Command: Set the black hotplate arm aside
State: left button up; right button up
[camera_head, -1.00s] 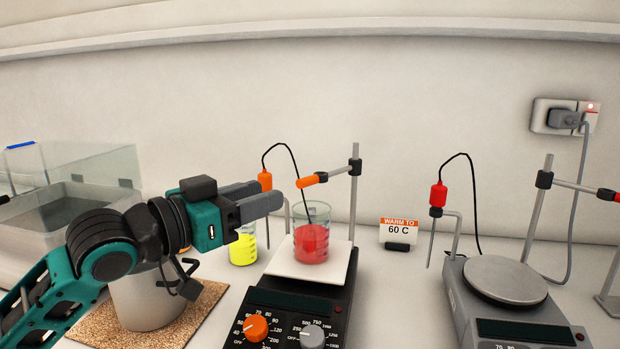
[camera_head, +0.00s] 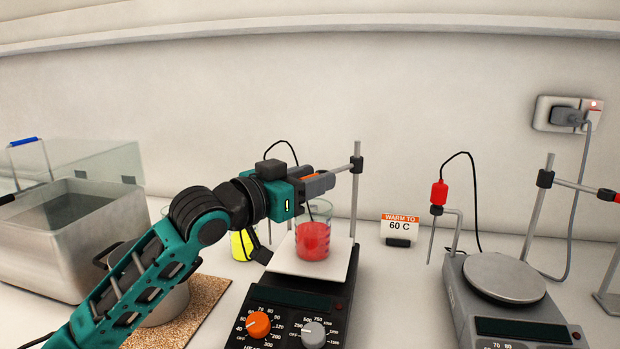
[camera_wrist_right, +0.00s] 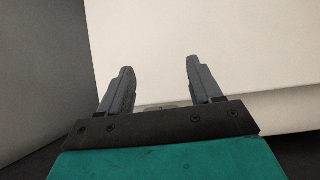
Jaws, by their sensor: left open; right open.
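The black hotplate (camera_head: 275,295) stands at the middle front in the head view. Behind it is an upright metal rod carrying the hotplate arm (camera_head: 343,169), a thin bar with an orange grip (camera_head: 311,176) pointing left over the plate. My left gripper (camera_head: 322,182) is open at that grip, with orange showing between its fingers; I cannot tell whether they touch it. A beaker of red liquid (camera_head: 313,240) stands on the white plate just below. My right gripper (camera_wrist_right: 160,80) is open and empty in the right wrist view.
A beaker of yellow liquid (camera_head: 243,245) stands left of the plate, partly hidden by my left arm. A metal pot (camera_head: 165,305) sits on a cork mat, beside a steel bath (camera_head: 45,245). A grey hotplate (camera_head: 505,315) and a "WARM TO 60 C" sign (camera_head: 399,228) are right.

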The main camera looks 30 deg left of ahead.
pick_arm(q)
grip_shut()
dwell(0.3)
jog(key=shift+d, duration=0.1)
